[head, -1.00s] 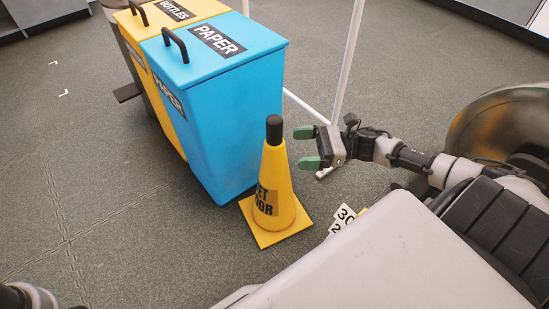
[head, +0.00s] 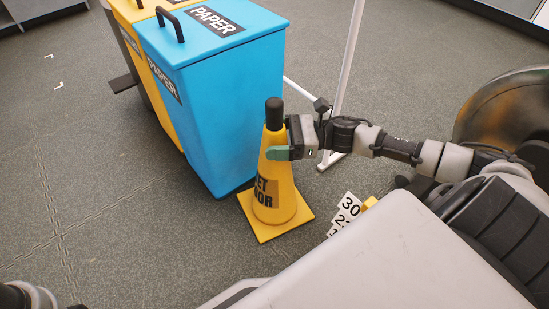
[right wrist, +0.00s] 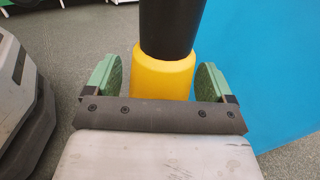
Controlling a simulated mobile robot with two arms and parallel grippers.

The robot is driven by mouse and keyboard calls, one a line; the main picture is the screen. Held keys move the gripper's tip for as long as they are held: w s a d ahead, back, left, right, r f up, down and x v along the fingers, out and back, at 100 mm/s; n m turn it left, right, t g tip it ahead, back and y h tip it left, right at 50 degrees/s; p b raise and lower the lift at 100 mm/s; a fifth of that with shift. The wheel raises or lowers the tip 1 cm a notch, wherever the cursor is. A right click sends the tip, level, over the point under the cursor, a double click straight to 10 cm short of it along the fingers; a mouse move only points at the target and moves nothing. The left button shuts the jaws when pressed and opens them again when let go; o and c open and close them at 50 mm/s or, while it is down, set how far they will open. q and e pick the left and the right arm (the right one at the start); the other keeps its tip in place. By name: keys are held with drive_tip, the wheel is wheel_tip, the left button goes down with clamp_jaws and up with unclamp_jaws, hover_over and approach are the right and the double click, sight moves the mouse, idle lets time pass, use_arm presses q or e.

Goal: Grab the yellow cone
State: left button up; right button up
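The yellow cone (head: 276,180) stands upright on its square base on the floor, with a black top and dark lettering on its side. In the right wrist view its yellow upper part (right wrist: 163,76) lies between the two green fingers. My right gripper (head: 277,150) is at the upper part of the cone, just under the black top. Its fingers (right wrist: 153,85) stand apart on either side of the cone, with a gap showing at each side. The far finger is hidden behind the cone in the head view. My left gripper is not seen; only a bit of my left arm shows at bottom left.
A blue paper bin (head: 225,110) stands right behind the cone, with a yellow bottles bin (head: 122,12) beyond it. A white pole (head: 350,70) rises behind my right arm. Number cards (head: 346,212) lie right of the cone. The floor to the left is clear.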

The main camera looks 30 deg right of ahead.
clamp_jaws()
drive_tip(key=shift+r, duration=0.1)
idle(0.4)
